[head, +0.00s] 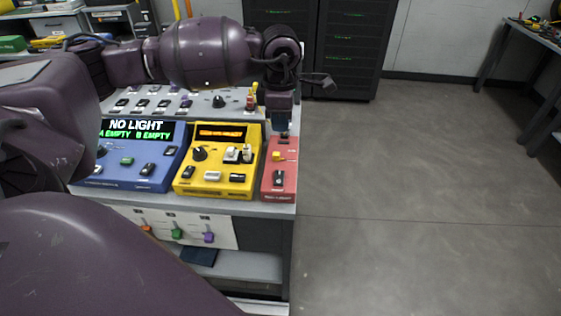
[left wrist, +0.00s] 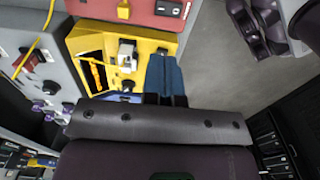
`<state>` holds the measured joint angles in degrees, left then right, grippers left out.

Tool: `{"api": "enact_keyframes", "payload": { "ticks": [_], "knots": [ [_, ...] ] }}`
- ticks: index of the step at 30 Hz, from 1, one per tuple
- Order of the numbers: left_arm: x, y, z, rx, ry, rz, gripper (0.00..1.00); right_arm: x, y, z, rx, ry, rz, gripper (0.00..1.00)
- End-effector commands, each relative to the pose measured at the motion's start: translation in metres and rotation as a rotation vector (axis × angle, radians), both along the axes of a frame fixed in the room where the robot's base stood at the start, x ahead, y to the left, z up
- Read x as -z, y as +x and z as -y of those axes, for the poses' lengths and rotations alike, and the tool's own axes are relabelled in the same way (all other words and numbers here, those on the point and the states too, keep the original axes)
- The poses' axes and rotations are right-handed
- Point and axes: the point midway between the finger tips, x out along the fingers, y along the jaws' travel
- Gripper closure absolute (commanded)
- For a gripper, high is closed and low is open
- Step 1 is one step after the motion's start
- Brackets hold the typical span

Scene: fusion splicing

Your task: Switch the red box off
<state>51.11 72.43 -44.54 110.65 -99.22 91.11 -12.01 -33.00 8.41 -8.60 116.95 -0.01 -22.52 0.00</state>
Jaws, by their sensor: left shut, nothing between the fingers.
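The red box (head: 291,185) is at the right front corner of the bench, right of the yellow box. It has a black rocker switch (head: 278,178) near its front and a yellow connector (head: 280,156) behind it. The box (left wrist: 110,10) also shows at the top edge of the left wrist view, with its black switch (left wrist: 170,8). My left gripper (head: 284,134) points down over the back end of the red box. Its fingers (left wrist: 164,62) are shut and empty, apart from the switch. I cannot tell the switch's position.
The yellow box (head: 215,177) with an orange display stands directly left of the red box. The blue box (head: 125,170), reading "NO LIGHT", is further left. A grey panel with switches lies behind. Dark racks (head: 345,45) stand beyond. The floor right of the bench is clear.

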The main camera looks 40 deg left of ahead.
Motion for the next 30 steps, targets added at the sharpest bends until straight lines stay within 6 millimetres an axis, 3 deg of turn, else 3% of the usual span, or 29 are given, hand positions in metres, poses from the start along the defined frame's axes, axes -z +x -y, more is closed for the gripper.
{"api": "enact_keyframes", "payload": {
  "ticks": [15,30],
  "knots": [
    [-0.007,-0.012,0.008,0.0,-0.002,0.001,1.0,-0.013,0.004,-0.001,0.001,0.001,0.017,0.48],
    [-0.01,-0.012,0.008,0.0,-0.002,0.002,1.0,-0.013,0.003,0.0,0.002,0.002,0.017,0.48]
  ]
}}
